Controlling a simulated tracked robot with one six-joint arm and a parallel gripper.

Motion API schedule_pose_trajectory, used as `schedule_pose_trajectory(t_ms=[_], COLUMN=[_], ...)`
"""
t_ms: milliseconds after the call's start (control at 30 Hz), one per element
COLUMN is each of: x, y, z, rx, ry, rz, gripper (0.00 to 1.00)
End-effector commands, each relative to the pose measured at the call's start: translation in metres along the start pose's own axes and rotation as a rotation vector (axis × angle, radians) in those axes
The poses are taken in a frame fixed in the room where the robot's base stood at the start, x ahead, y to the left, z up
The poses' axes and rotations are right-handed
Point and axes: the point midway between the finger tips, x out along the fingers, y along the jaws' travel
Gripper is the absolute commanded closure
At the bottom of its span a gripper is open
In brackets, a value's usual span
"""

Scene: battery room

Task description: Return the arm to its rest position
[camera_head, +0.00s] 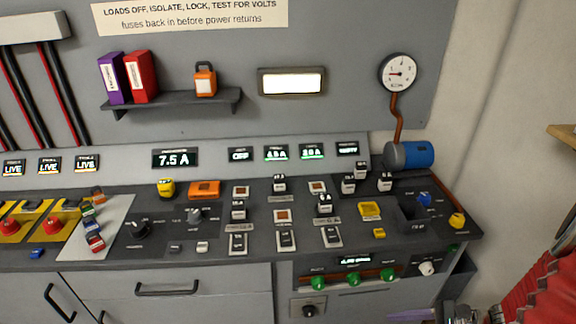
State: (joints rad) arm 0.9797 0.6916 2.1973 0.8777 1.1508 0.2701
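A red ribbed sleeve, which looks like part of my arm, shows at the lower right edge of the head view. Grey metal parts at the bottom edge, left of the sleeve, look like the end of my arm with my gripper (455,314). They are cut off by the frame, so the fingers cannot be made out. I cannot tell whether the gripper is open or shut, or whether it holds anything. These parts are low, in front of the right end of the control desk (350,226).
A blue cylinder (415,155) is at the desk's right. A wooden edge (563,136) juts in at right.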

Motion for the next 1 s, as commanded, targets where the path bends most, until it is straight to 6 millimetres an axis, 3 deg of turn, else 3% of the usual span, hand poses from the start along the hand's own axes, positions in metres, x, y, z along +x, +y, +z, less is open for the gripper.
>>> schedule_pose_trajectory(t_ms=[500,1000], x=[-0.019,-0.044], y=[0.035,0.051], z=[0.058,0.113], rx=[-0.544,-1.033], ry=[0.302,0.560], rz=[0.289,0.508], gripper=[0.50,0.50])
